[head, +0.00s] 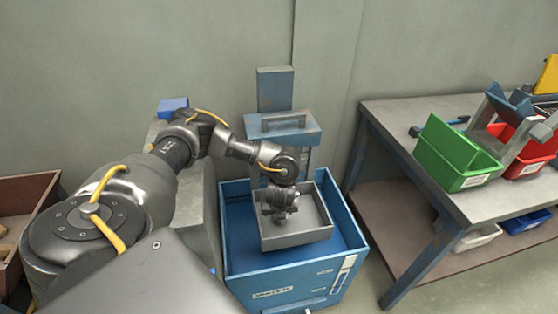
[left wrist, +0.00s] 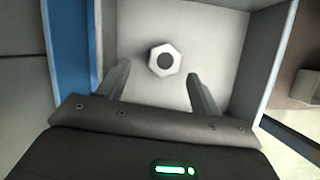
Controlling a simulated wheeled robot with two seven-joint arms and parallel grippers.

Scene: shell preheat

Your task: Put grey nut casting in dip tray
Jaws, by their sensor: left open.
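The grey nut casting (left wrist: 165,60) is a hexagonal nut with a dark round hole. In the left wrist view it lies on the pale floor of the grey tray (left wrist: 267,60), apart from the walls. I take this tray to be the dip tray; in the head view the grey tray (head: 298,238) sits inside a blue box. My left gripper (head: 279,215) points down into the tray. Its fingers (left wrist: 160,75) are spread and empty, with the nut between and slightly beyond their tips. In the head view the gripper hides the nut. My right gripper is not in view.
The blue box (head: 238,255) surrounds the tray, with a blue handled unit (head: 283,130) behind it. At right a grey table (head: 395,130) carries a green bin (head: 455,158) and a red bin (head: 535,155). A brown crate (head: 30,188) stands at far left.

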